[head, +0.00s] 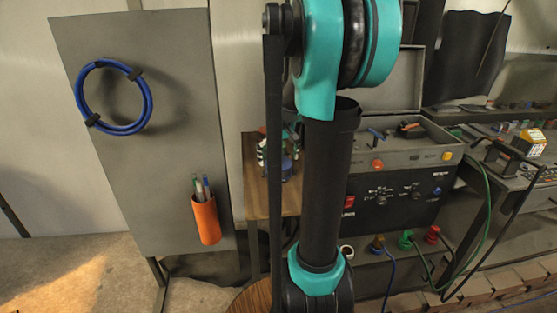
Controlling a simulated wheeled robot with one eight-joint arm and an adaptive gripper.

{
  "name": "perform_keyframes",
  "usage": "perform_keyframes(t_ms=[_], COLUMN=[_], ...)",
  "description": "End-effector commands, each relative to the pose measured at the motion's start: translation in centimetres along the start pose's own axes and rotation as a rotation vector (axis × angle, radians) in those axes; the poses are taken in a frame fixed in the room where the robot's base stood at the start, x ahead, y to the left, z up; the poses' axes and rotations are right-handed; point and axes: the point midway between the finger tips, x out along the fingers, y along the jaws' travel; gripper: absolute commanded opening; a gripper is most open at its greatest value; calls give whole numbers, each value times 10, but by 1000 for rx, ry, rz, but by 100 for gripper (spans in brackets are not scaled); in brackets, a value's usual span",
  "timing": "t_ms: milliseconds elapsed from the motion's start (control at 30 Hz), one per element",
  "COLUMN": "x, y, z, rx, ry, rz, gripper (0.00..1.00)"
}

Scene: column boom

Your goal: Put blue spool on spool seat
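A small blue piece (288,168) shows on or just above a wooden-topped table (254,190), left of my upright arm link. It may be the blue spool, but it is small and partly covered. Teal, white and dark parts just above it look like my gripper (272,148), mostly hidden behind my arm. I cannot tell whether its fingers are open or shut, or whether they touch the blue piece. I cannot make out the spool seat.
A grey panel (150,190) on the left carries a blue cable coil (148,104) and an orange holder (206,220) with pens. A control box (400,190) stands right of my arm. Green, red and brown-blue connectors with cables are below it. A cluttered bench (515,165) is far right.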

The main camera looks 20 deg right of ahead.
Motion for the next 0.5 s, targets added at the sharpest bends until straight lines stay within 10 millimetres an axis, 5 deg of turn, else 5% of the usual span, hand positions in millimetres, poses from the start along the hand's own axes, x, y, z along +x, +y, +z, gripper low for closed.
perform_keyframes(t_ms=[233, 500], x=[-19, -72], y=[0, 0], z=[0, 0], rx=[0, 0], ry=[0, 0], rz=[0, 0], gripper=[100, 100])
